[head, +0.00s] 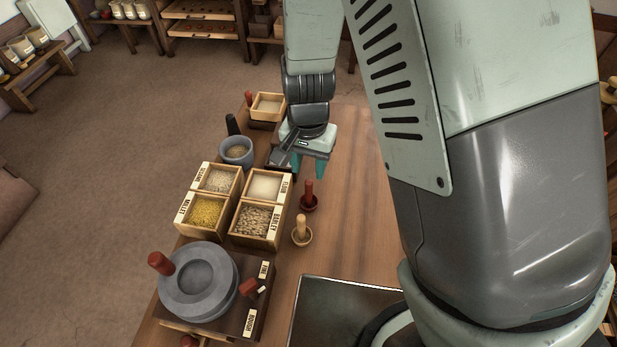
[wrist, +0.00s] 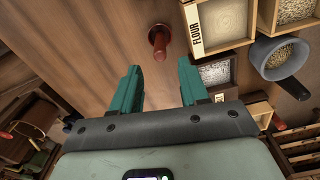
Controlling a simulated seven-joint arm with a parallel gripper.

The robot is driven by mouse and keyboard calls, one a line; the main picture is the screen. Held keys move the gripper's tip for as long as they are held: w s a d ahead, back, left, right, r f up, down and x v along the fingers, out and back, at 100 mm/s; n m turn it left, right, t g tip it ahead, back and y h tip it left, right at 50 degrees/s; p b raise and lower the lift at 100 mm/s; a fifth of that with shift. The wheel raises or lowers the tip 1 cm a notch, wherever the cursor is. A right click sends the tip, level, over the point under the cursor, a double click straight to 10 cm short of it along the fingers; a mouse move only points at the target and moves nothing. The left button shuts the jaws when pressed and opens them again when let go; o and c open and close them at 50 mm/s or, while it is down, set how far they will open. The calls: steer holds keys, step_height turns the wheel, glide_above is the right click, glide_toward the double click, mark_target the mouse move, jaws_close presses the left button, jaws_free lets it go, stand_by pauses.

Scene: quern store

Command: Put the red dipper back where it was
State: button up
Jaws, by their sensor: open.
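The red dipper (head: 309,196) stands on the table, handle up, right of the grain boxes. It also shows in the wrist view (wrist: 159,42), beyond the fingertips and roughly in line with the gap between them. My gripper (head: 310,168) is open and empty, its teal fingers pointing down behind the dipper in the head view. In the wrist view my gripper (wrist: 158,75) has its fingers spread and touching nothing. A tan dipper (head: 301,231) stands nearer the front.
Labelled boxes of grain and flour (head: 264,186) stand left of the dippers. A stone quern (head: 196,282) with a red handle is in front of them. A grey mortar (head: 236,151) and a small wooden box (head: 268,106) are behind. The table (head: 350,190) right of the dippers is clear.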

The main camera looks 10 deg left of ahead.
steer(key=shift+r, duration=2.15)
steer(key=d+r+t+y, duration=0.1)
steer(key=d+r, duration=0.4)
steer(key=r, duration=0.6)
steer(key=s+d+r+n+t+h, duration=0.1)
steer(key=s+d+r+t, duration=0.3)
steer(key=s+d+r, duration=0.9)
step_height(320, 180, up, 2)
steer(key=shift+s+d+r+n, duration=0.15)
steer(key=shift+s+d+n, duration=0.2)
steer(key=shift+n, duration=0.25)
